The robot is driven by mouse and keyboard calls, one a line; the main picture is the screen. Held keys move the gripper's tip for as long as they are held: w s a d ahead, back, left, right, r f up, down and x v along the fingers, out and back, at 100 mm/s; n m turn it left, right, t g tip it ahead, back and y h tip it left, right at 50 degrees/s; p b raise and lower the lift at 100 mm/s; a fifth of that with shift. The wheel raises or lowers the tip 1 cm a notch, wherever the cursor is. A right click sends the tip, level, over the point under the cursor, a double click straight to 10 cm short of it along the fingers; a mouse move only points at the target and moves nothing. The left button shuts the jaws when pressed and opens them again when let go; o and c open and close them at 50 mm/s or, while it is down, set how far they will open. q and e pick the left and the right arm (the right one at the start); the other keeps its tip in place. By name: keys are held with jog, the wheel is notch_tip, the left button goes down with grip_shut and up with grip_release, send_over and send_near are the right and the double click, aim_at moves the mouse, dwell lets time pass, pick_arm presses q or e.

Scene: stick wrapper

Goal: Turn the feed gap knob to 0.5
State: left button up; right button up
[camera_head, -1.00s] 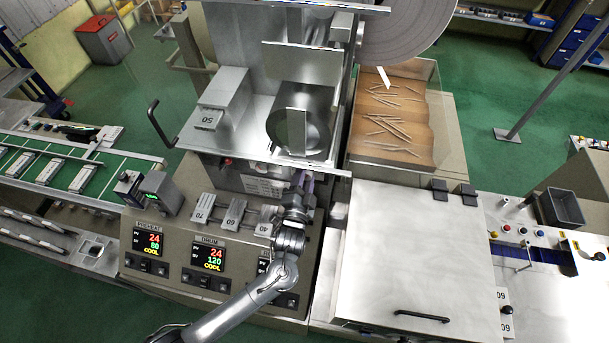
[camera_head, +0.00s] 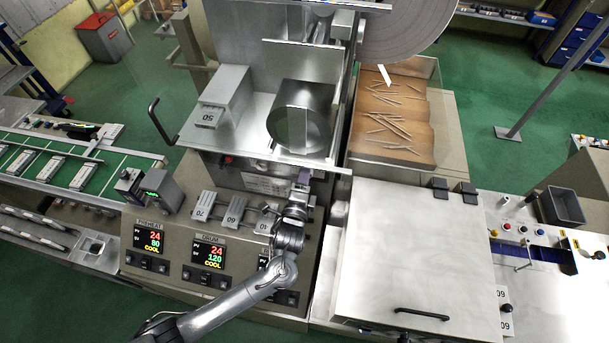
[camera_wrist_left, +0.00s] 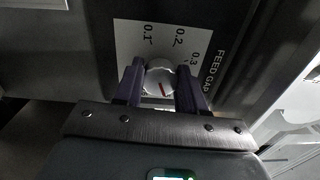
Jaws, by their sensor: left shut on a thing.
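The feed gap knob (camera_wrist_left: 161,80) shows in the left wrist view as a pale round knob with a red pointer mark. It sits on a white dial plate (camera_wrist_left: 165,38) printed 0.1, 0.2 and 0.3, beside the label FEED GAP. The rest of the scale is hidden by my gripper. The red mark lies between the fingers, and I cannot tell which number it matches. My left gripper (camera_wrist_left: 161,88) is shut on the knob, one dark finger on each side. In the head view my left gripper (camera_head: 303,185) reaches under the machine's front shelf, and the knob is hidden there. My right gripper is not in view.
The machine's metal shelf (camera_head: 250,141) and drum (camera_head: 300,116) stand just above my gripper. A control panel with displays (camera_head: 209,257) lies below and left. Numbered blocks (camera_head: 234,211) stand left of my wrist. A large steel cover (camera_head: 410,250) lies to the right.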

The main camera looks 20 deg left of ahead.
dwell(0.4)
pick_arm(q)
jog(key=o, duration=1.1)
jog(key=shift+c, duration=0.2)
jog(key=s+d+b, duration=0.1)
jog(key=s+b, duration=0.1)
jog(key=s, duration=0.8)
jog(key=shift+s+d+b, duration=0.3)
jog(key=shift+s+d, duration=0.05)
jog(key=shift+d, duration=0.05)
jog(key=shift+f, duration=0.1)
